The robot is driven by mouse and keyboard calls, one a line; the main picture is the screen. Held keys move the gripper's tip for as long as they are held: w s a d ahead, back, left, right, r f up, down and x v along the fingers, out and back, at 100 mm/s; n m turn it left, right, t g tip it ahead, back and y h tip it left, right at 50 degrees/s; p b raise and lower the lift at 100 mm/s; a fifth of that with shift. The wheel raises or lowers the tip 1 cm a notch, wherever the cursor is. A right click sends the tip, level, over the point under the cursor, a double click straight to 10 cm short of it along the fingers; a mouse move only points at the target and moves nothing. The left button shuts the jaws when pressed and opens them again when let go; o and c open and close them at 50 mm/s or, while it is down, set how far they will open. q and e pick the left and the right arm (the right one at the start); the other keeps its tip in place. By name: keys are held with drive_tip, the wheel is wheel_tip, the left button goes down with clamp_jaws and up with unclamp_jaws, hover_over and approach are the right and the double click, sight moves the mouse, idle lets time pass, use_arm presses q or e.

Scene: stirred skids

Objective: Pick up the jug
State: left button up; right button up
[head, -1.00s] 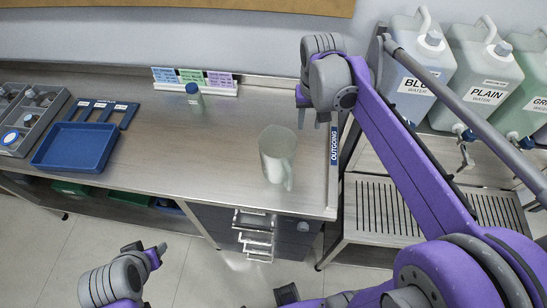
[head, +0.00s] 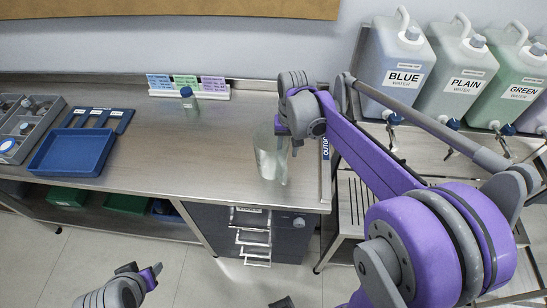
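The jug (head: 268,165) is a clear, pale, upright vessel on the grey bench near its right end. Its handle side faces the front right. My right gripper (head: 289,138) points down at the jug's upper right rim, and its fingers look apart. It overlaps the rim in the head view; whether it touches the jug I cannot tell. My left gripper (head: 152,274) is low at the lower left, in front of the bench and away from the jug. Its finger gap is not clear.
A blue tray (head: 72,153) and a grey organiser (head: 22,130) are at left. Labelled water containers (head: 400,68) stand on a rack at right. The bench between tray and jug is clear.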

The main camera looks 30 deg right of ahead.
drive_tip(key=shift+f, duration=1.4)
clamp_jaws()
